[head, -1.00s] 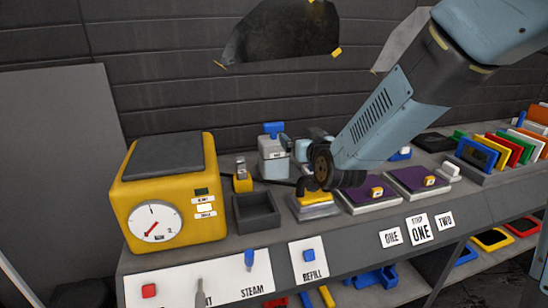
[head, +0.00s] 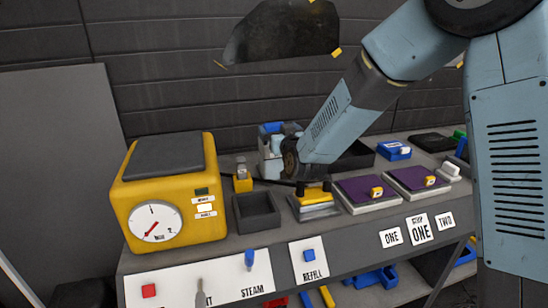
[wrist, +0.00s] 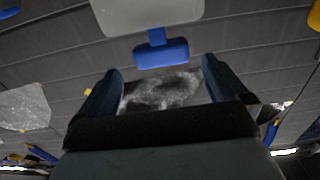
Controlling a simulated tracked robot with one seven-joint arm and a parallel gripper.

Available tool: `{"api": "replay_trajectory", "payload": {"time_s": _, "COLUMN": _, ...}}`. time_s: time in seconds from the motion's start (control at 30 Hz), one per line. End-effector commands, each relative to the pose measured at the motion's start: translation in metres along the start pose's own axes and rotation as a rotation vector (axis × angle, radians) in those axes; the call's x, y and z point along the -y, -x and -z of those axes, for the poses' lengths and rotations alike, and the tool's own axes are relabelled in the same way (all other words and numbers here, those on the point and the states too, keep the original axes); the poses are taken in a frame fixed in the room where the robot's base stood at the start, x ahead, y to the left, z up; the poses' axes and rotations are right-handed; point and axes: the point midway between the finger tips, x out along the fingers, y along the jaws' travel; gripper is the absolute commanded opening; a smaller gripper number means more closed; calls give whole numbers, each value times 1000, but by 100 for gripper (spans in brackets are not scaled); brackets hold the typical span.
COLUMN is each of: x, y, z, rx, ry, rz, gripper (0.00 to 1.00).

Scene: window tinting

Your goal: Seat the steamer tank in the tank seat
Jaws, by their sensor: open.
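The steamer tank, a pale grey box with a blue handle, stands at the back of the bench in the head view (head: 265,166), partly hidden by my gripper. In the wrist view the tank (wrist: 150,16) is at the top edge, its blue handle (wrist: 161,53) just beyond the fingertips and between their lines. My gripper (wrist: 164,75) is open, with nothing between its two fingers. In the head view my gripper (head: 278,143) is at the tank, its fingers hard to make out. An empty dark open box (head: 257,212), perhaps the tank seat, sits right of the yellow steamer (head: 166,190).
A small yellow-based bottle (head: 242,178) stands between the steamer and the tank. A yellow-handled tool (head: 314,203) and two purple pads (head: 364,189) lie right of the box. A dark tray (head: 354,156) and a blue bin (head: 394,150) are behind.

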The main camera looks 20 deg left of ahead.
Motion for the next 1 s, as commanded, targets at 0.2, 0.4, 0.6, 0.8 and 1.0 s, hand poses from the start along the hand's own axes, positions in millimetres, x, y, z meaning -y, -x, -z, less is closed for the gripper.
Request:
{"api": "replay_trajectory", "payload": {"time_s": 0.2, "x": 0, "y": -21, "z": -5, "rx": 1, "ry": -1, "rz": -2, "gripper": 100}}
{"api": "replay_trajectory", "payload": {"time_s": 0.4, "x": 1, "y": -45, "z": -7, "rx": 1, "ry": 0, "rz": -2, "gripper": 100}}
{"api": "replay_trajectory", "payload": {"time_s": 0.6, "x": 1, "y": -52, "z": -6, "rx": 0, "ry": 0, "rz": -2, "gripper": 100}}
{"api": "replay_trajectory", "payload": {"time_s": 0.8, "x": 1, "y": -52, "z": -6, "rx": 1, "ry": 0, "rz": -2, "gripper": 95}}
{"api": "replay_trajectory", "payload": {"time_s": 1.0, "x": 1, "y": -52, "z": -6, "rx": 0, "ry": 0, "rz": -2, "gripper": 76}}
